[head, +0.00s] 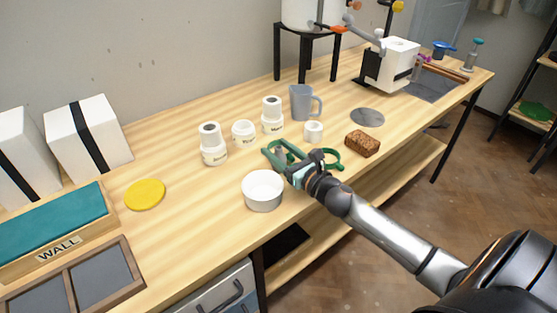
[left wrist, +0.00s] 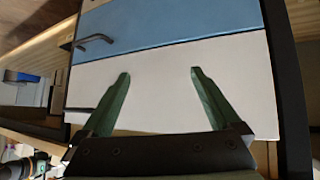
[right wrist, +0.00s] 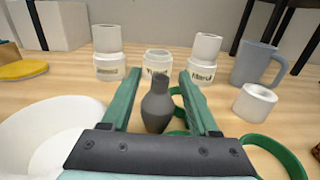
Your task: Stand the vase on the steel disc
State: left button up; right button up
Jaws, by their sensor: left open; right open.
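The vase (right wrist: 157,108) is small, dark grey and narrow-necked. It stands upright on the wooden table between the open green fingers of my right gripper (right wrist: 160,76) in the right wrist view, with no clear grip on it. In the head view my right gripper (head: 275,148) is low over the table and mostly hides the vase. The steel disc (head: 367,117) lies flat and bare on the table, farther right and back. My left gripper (left wrist: 158,75) is open and empty, facing a drawer front below the table.
A white bowl (head: 263,192) stands just left of my right gripper. White labelled jars (head: 243,131), a grey-blue mug (head: 301,103) and a small white cup (head: 313,132) stand behind. A green ring (head: 333,159) and brown block (head: 362,144) lie to the right.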

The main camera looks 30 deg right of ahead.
grip_shut()
dwell(0.5)
jog(key=shift+r, duration=0.1)
